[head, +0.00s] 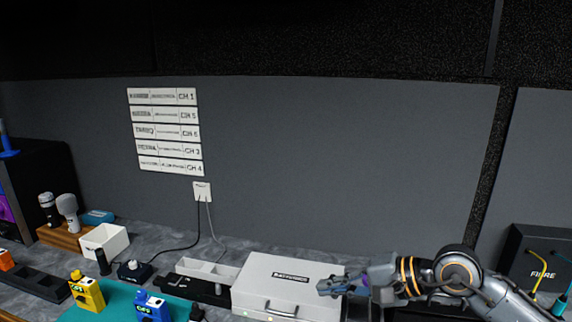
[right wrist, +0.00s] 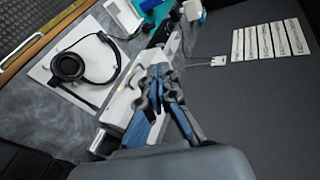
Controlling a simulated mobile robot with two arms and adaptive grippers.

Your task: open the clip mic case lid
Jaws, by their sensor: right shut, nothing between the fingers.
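A white case (head: 275,280) with a handle on its front and a dark printed label on top stands on the counter, and its lid looks shut. I take it for the clip mic case, though the label is too small to read surely. My right gripper (head: 328,287) is at the right part of the case's top, with its fingers shut and empty. I cannot tell whether it touches the lid. In the right wrist view the gripper (right wrist: 160,76) hides part of the white case (right wrist: 118,108). My left gripper is out of view.
A white compartment tray (head: 207,268) and a black box stand left of the case. Yellow (head: 88,292) and blue (head: 151,306) packs are on a teal mat. The grey wall (head: 350,180) rises behind. A headset (right wrist: 70,66) lies on a white surface.

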